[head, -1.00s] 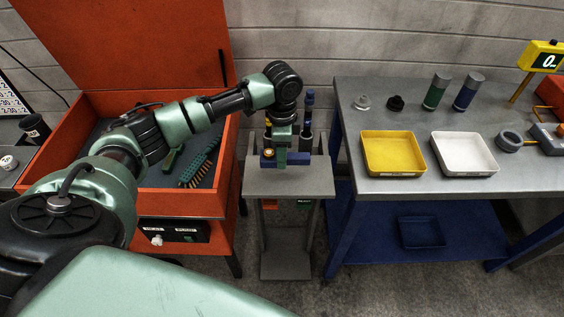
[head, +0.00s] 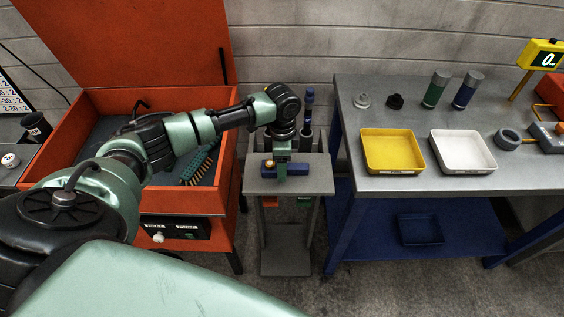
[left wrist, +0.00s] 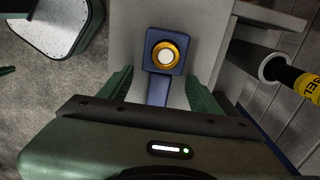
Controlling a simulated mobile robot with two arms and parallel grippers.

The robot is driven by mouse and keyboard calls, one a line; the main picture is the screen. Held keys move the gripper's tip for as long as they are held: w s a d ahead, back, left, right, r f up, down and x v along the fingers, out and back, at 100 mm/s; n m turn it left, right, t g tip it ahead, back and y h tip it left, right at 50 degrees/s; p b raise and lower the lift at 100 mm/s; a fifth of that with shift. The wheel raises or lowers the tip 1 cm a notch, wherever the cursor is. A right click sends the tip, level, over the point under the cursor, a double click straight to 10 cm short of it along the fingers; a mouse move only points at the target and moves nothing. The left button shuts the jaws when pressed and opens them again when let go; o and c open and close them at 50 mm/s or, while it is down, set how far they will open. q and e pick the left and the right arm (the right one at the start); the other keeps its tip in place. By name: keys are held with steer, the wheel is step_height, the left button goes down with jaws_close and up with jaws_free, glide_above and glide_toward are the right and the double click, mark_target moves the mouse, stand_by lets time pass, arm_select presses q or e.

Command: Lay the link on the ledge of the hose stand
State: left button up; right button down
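The link is a dark blue bar (head: 297,168) with a brass-coloured ring at one end. It lies flat on the grey ledge (head: 318,184) of the hose stand, left to right in the head view. In the left wrist view, the ring end of the link (left wrist: 176,62) points away from my gripper, and the shank runs back between the fingers. My left gripper (head: 281,170) is over the middle of the link. In the left wrist view, its green fingers (left wrist: 160,92) stand apart, with a gap on each side of the shank. My right gripper is out of view.
The workbench (head: 385,183) at right carries a yellow tray (head: 393,172), a white tray (head: 466,170) and two cylinders. The ledge's front is clear.

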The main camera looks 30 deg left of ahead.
arm_select(q)
steer(key=shift+r, duration=0.15)
step_height(320, 180, up, 12)
steer(key=b, duration=0.2)
steer(key=shift+b, duration=0.3)
stand_by(0.4)
